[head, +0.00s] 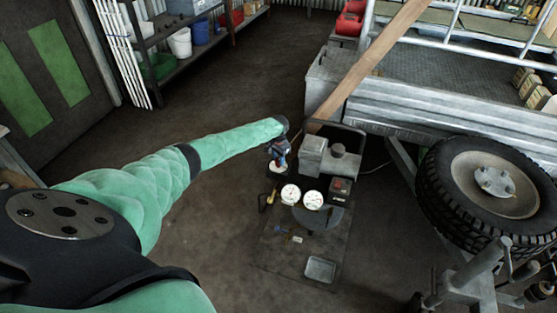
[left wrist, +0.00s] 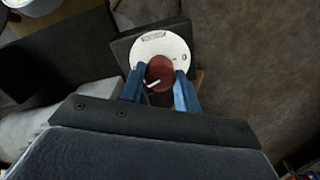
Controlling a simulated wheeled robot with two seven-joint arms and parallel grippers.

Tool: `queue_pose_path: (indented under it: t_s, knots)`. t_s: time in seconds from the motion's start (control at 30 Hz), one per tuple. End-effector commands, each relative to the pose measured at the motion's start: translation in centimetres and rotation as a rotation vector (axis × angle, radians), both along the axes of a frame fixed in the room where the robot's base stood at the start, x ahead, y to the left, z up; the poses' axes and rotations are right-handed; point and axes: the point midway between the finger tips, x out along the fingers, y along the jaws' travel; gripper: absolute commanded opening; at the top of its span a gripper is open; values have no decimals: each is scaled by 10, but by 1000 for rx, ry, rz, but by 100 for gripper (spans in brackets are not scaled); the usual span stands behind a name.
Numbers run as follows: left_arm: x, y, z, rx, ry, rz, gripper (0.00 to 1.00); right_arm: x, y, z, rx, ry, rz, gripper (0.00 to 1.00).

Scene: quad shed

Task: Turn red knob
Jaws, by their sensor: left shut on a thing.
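The red knob (left wrist: 160,73) sits on a round white dial plate (left wrist: 160,43) in the left wrist view. A pale pointer line shows on the knob. My left gripper (left wrist: 160,82) has its two blue fingers on either side of the knob, shut on it. In the head view my left gripper (head: 279,163) is small and reaches the back left of the compressor-like unit; it hides most of the knob there. The white dial plate shows just below the fingers. My right gripper is not in view.
The unit has two white gauges (head: 301,197), a grey metal box (head: 312,155) and a black tube frame. A small metal tray (head: 320,269) lies in front. A trailer with a spare wheel (head: 493,190) stands at the right. Shelves with buckets (head: 180,43) stand at the back left.

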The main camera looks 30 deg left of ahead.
Motion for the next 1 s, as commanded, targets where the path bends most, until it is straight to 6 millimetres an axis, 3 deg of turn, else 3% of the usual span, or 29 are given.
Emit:
queue_pose_path:
  t_s: [0.43, 1.0]
  knots:
    - [-1, 1, -1, 1, 3, -268, 9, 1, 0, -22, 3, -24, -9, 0]
    - [-1, 1, 0, 0, 2, -326, 9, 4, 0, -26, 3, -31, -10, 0]
